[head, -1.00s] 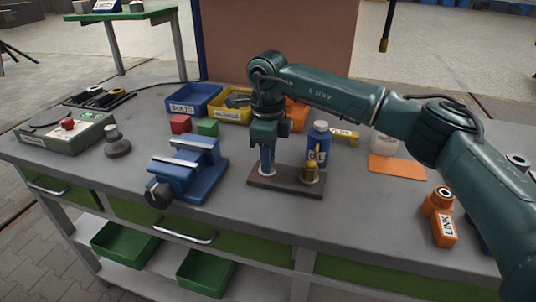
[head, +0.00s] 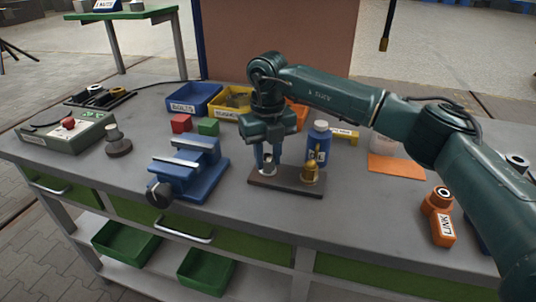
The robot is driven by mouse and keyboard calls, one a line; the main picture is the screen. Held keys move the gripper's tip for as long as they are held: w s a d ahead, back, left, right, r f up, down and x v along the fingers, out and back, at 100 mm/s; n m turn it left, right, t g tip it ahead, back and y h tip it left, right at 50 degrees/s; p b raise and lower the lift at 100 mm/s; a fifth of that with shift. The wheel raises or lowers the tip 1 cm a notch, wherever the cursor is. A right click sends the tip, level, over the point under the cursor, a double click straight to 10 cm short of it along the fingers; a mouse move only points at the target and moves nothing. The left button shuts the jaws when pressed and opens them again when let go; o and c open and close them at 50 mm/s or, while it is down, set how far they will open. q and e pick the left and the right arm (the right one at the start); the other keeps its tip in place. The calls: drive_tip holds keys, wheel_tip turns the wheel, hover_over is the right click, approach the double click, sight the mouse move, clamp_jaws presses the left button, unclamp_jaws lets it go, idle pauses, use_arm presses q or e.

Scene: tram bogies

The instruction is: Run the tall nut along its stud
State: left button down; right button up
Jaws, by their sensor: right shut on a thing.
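A dark brown base plate (head: 288,184) lies on the bench and carries two upright fittings. The left fitting is a pale metal nut, taken to be the tall nut (head: 269,169), partly covered by the fingers. My right gripper (head: 268,163) points straight down with its two fingers side by side, shut on this nut. The stud inside it is hidden. A brass-coloured fitting (head: 310,175) stands at the right end of the plate, apart from the gripper. My left gripper is not in view.
A blue bottle (head: 318,145) stands close behind the brass fitting. A blue vise (head: 188,170) is left of the plate. Blue and yellow bins (head: 193,100) stand behind. An orange link part (head: 441,218) lies at right. The bench front is clear.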

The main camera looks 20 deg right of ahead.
sight(268, 159)
drive_tip(key=shift+w+r+m, duration=0.1)
drive_tip(key=shift+r+m, duration=0.1)
drive_tip(key=shift+m, duration=0.45)
drive_tip(key=shift+w+r+m, duration=0.1)
drive_tip(key=shift+r+m, duration=0.05)
drive_tip(key=shift+m, duration=0.5)
drive_tip(key=shift+c, duration=0.2)
drive_tip(key=o, duration=1)
drive_tip(key=shift+s+f, duration=0.2)
drive_tip(key=shift+r, duration=0.1)
wheel_tip(268, 159, up, 13)
